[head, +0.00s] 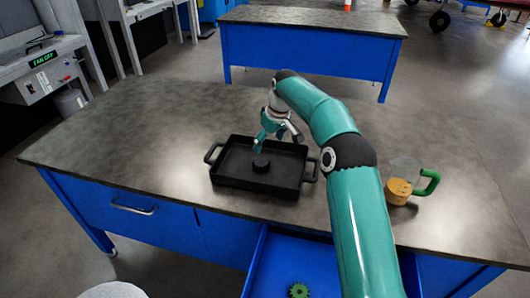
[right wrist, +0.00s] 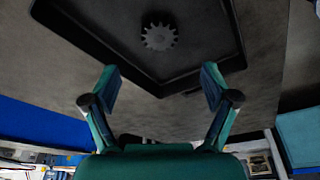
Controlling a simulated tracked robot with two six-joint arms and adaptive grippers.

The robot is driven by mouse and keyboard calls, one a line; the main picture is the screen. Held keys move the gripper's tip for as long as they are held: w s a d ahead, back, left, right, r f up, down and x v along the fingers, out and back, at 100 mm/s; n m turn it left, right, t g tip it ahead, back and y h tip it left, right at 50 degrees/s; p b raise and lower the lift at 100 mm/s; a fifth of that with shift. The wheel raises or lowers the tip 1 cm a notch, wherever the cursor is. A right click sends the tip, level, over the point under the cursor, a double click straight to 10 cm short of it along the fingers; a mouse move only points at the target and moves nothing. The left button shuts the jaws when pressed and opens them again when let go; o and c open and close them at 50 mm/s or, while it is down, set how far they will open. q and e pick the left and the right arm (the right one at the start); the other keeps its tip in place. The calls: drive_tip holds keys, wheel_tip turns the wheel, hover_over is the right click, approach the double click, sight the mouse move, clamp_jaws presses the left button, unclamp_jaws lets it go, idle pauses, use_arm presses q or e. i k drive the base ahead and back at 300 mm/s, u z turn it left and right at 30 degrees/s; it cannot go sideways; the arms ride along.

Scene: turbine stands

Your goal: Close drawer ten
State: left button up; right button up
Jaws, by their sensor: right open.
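A blue drawer (head: 274,268) stands pulled out from the front of the workbench, at the bottom of the head view. A green gear (head: 299,290) lies inside it. No number shows on it, and my right arm hides its right part. My right gripper (head: 277,142) is open and empty above the black tray (head: 232,182) on the bench top. A dark toothed gear (right wrist: 160,36) lies in the tray, in front of the open fingers in the right wrist view; it looks like a dark round piece in the head view (head: 261,163). My left gripper is not in view.
The grey bench top (head: 130,130) is clear left of the tray. A shut blue drawer with a metal handle (head: 134,209) is at the left front. Another blue bench (head: 300,53) stands behind.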

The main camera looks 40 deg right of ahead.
sight(279, 261)
drive_tip(key=k, duration=2)
